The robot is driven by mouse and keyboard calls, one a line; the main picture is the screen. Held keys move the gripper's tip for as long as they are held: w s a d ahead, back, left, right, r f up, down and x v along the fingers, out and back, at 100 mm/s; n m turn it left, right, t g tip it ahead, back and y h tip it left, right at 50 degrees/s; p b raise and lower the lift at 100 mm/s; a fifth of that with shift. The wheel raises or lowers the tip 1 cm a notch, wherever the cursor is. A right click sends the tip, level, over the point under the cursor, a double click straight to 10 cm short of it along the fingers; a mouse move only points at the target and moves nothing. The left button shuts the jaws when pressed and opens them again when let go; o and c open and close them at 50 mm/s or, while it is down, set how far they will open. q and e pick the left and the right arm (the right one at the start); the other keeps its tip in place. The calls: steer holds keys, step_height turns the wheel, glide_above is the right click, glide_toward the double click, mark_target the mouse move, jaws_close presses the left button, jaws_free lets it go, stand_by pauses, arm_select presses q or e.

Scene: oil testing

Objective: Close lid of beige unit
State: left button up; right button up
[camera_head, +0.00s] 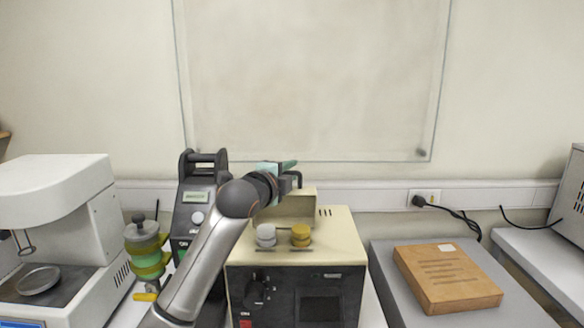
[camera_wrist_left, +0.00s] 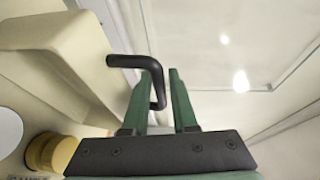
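The beige unit (camera_head: 345,240) stands in the middle of the counter, with a black front panel of knobs and a dark window. Its beige lid (camera_head: 290,208) stands raised at the back of the top, and it also shows in the left wrist view (camera_wrist_left: 55,50). A bent black handle (camera_wrist_left: 128,61) sticks out from the lid. My left gripper (camera_head: 289,166) is at the lid's upper edge. In the left wrist view its green fingers (camera_wrist_left: 160,92) are apart, with the handle's bent end between them; firm contact is not clear. My right gripper is not in view.
A dark device (camera_head: 190,205) and a green-yellow container (camera_head: 147,250) stand left. A brown box (camera_head: 447,278) lies on a grey surface at right. The wall is close behind.

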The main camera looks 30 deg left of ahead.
arm_select(q)
steer(key=shift+w+f, duration=0.1)
steer(key=shift+w, duration=0.65)
jaws_close()
steer(key=shift+f, duration=0.1)
stand_by(0.9)
